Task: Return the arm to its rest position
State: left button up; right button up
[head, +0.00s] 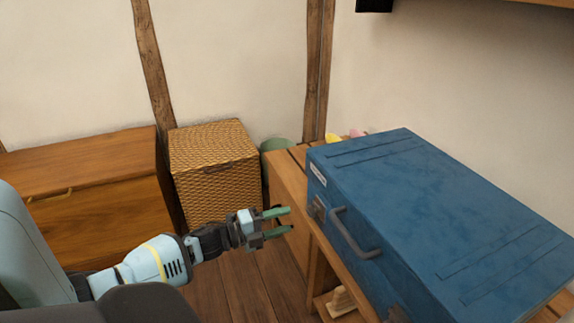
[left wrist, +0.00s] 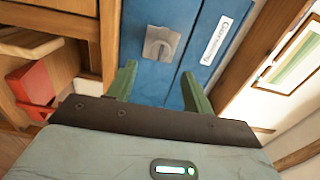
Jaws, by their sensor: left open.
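My left arm comes in from the left in the head view. Its gripper (head: 277,222) has two green fingers, spread apart with nothing between them. It is in the air over the floor, left of the blue case and in front of the wicker basket. In the left wrist view the gripper (left wrist: 160,88) points toward the blue case (left wrist: 180,20), whose grey latch and white label show beyond the fingers. I cannot tell the exact gap to the case. My right gripper is not in view.
The closed blue case (head: 430,210) with a grey handle lies on a wooden bench (head: 287,185). A wicker basket (head: 215,170) and a wooden chest (head: 80,200) stand along the back wall. A red object (left wrist: 32,83) shows in the left wrist view. Bare floor lies beneath my gripper.

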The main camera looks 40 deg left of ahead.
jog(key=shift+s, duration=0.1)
